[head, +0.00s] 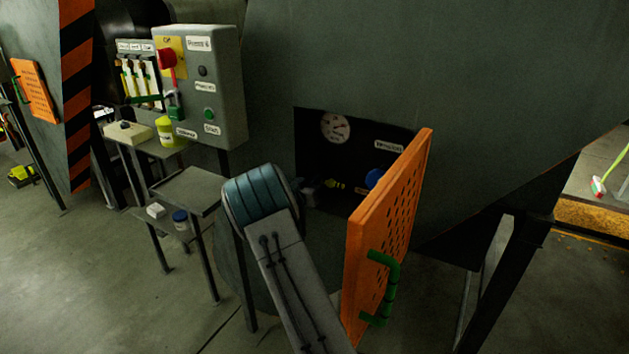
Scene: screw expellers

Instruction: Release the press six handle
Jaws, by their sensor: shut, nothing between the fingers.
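The grey control box labelled "Press 6" (222,95) stands at the upper left, with a red lever handle (167,58) on its left part and a green button (209,114) low on its face. To the right, a perforated orange door (390,230) stands swung open and carries a green bent handle (388,290). Nothing is seen touching either handle. My arm rises from the bottom centre to a teal-banded joint, left of the door. My gripper cannot be made out; the part of my arm beyond that joint is hidden.
Behind the door is a dark recess with a round gauge (335,127), a blue knob (374,179) and a small yellow part (336,184). A small metal table (186,190) and a shelf with a yellow container (165,131) stand left. Floor at the lower left is clear.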

